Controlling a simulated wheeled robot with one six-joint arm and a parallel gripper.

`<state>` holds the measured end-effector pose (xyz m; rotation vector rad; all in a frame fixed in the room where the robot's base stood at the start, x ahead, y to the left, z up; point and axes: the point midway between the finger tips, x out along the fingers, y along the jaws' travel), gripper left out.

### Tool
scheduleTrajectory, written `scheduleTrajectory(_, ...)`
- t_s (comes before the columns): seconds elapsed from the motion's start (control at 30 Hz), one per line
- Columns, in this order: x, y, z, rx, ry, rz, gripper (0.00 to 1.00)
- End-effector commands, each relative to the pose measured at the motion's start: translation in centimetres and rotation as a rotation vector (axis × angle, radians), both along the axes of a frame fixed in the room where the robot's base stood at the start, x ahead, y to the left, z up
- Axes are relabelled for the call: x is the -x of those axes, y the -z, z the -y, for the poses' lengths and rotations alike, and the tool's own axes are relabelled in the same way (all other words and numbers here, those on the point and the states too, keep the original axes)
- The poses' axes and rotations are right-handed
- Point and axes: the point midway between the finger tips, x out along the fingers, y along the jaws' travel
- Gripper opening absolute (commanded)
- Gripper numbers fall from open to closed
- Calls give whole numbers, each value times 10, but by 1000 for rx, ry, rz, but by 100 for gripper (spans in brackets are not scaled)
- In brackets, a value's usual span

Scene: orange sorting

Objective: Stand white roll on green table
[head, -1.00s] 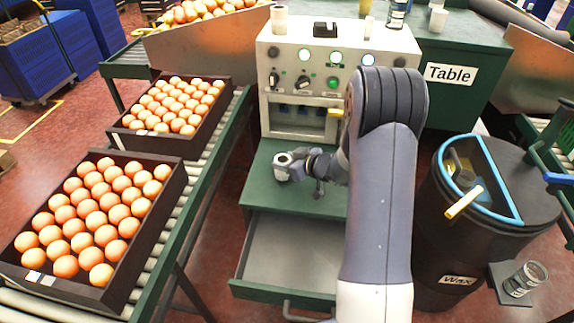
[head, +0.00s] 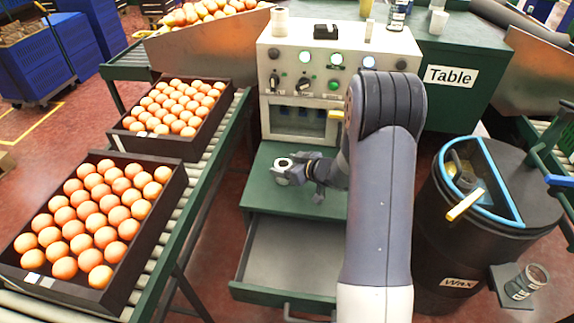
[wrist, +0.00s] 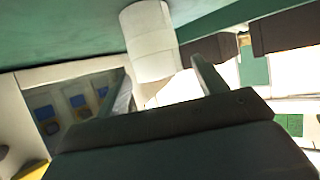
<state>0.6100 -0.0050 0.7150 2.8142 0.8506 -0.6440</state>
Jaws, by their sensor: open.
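A white roll (head: 283,165) stands upright on the green surface (head: 262,196) in front of the control machine, its hollow top facing up. The wrist view shows the roll (wrist: 150,38) tilted in the picture, its end against the green surface. My gripper (head: 295,169) is at the roll's right side. In the wrist view my gripper (wrist: 162,80) is open, with one finger on each side of the roll's free end; contact cannot be told. A green table (head: 470,38) with a sign reading "Table" stands at the back right.
An open drawer (head: 285,262) sits below the green surface. Crates of oranges (head: 92,285) lie on the left conveyor. A black wax bin (head: 470,240) stands at right. Cups and a jar (head: 397,14) stand on the green table; another white roll (head: 279,22) tops the machine.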

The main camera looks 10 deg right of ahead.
Motion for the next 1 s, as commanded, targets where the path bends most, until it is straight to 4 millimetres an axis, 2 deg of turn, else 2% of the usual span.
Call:
scheduleTrajectory(0.17,17,-14,13,0,4,1,67)
scheduleTrajectory(0.4,57,-37,40,1,4,2,67)
scheduleTrajectory(0.6,81,-50,55,0,3,0,67)
scheduleTrajectory(0.77,89,-53,59,0,1,0,67)
scheduleTrajectory(1.0,90,-53,60,0,0,0,67)
